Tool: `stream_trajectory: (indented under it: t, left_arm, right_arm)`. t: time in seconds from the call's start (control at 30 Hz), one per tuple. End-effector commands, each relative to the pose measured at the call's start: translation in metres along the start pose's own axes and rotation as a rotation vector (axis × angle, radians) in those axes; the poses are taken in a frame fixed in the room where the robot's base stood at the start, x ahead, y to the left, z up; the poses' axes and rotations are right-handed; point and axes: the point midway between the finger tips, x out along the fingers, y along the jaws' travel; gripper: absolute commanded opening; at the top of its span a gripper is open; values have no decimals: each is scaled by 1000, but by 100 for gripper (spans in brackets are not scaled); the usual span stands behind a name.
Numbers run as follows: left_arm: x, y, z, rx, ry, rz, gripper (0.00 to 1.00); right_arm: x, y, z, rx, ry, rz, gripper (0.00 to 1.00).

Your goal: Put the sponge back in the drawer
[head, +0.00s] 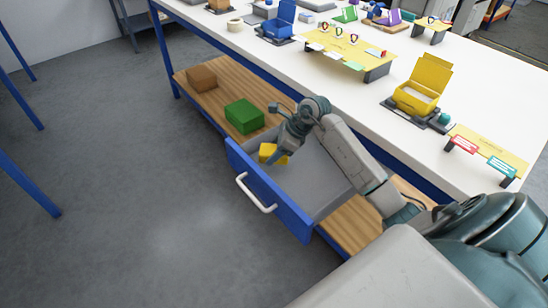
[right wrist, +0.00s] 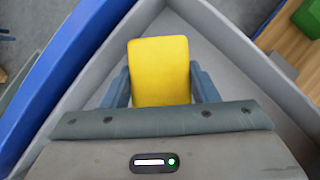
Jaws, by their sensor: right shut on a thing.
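The yellow sponge (head: 267,152) is inside the open drawer, near its far left corner in the head view. The drawer has a blue front (head: 262,192) with a pale handle (head: 256,196) and grey inner walls. My right gripper (head: 277,158) reaches down into the drawer and is shut on the sponge. In the right wrist view the sponge (right wrist: 160,70) sits between the two blue-grey fingers, with the grey drawer walls (right wrist: 105,55) around it. I cannot tell whether the sponge touches the drawer floor. My left gripper is not in view.
The drawer sticks out from under a white workbench (head: 340,85). A green box (head: 243,116) and a brown box (head: 201,78) stand on the wooden shelf (head: 205,101) beside it. A yellow open box (head: 416,97) and small displays stand on the bench.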

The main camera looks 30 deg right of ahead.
Motion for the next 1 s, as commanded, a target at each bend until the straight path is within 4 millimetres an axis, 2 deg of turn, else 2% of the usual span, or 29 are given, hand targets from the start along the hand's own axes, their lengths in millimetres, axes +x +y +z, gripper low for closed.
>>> stream_trajectory:
  t: [0.3, 0.6, 0.83, 0.87, 0.93, 1.0]
  left_arm:
    - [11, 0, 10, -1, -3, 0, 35]
    - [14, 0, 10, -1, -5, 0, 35]
    - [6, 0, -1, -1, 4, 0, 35]
    - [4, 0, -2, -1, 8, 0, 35]
    - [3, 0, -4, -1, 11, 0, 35]
    - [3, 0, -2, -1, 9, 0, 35]
  right_arm:
    - [31, 1, -20, 2, 1, 2, 29]
    - [33, 0, -21, 0, 0, 0, 29]
    - [34, 0, -22, -1, 0, 0, 29]
    - [34, 0, -22, -1, 0, 0, 59]
    - [34, 0, -22, 0, 0, 0, 73]
    - [34, 0, -22, -1, 0, 0, 75]
